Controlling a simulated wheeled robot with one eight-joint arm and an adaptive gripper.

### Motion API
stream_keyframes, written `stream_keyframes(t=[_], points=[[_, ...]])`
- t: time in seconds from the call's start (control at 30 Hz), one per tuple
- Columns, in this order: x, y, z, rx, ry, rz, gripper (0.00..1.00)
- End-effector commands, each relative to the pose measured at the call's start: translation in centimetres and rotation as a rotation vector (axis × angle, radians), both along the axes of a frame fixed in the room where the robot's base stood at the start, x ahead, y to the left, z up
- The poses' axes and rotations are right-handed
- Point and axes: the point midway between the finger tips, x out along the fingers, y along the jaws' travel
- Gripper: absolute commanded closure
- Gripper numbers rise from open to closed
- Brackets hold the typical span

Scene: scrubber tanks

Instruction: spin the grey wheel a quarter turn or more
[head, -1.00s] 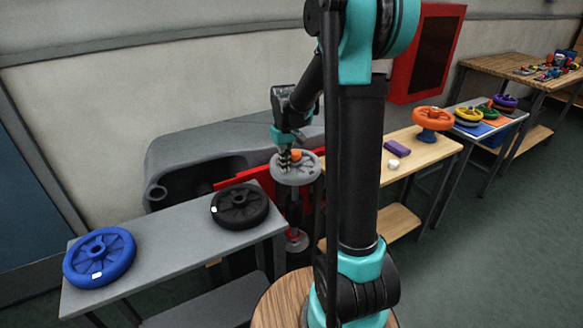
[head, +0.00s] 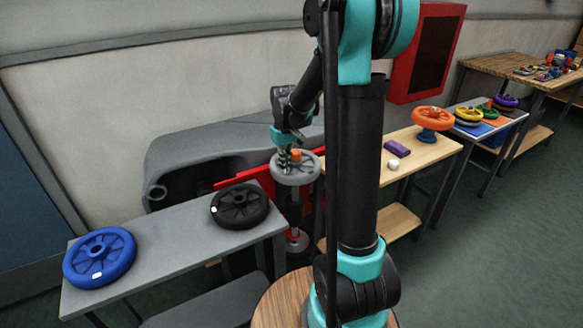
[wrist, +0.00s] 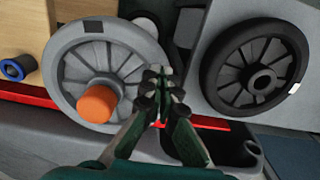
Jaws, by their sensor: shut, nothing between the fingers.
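The grey wheel (head: 309,170) sits on top of a post in the head view, between the grey bench and the wooden bench. An orange knob (head: 296,155) stands up from it. In the wrist view the grey wheel (wrist: 57,82) fills the left side, with the orange knob (wrist: 97,103) on its near part and a dark square mark on its far rim. My gripper (wrist: 160,76) is shut and empty, at the wheel's right edge and to the right of the knob. In the head view my gripper (head: 286,160) is just left of the knob. I cannot tell whether it touches the rim.
A black wheel (head: 239,206) and a blue wheel (head: 100,257) lie on the grey bench (head: 170,245). A wooden bench (head: 425,152) holds an orange wheel (head: 433,119), a purple block (head: 397,149) and a small white object. A grey scrubber tank (head: 200,146) stands behind.

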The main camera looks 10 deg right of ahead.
Motion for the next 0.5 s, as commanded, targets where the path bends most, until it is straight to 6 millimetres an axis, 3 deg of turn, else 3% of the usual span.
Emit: stream_keyframes(t=[0.5], points=[[0.02,0.01,-0.98,0.000,0.000,0.000,1.00]])
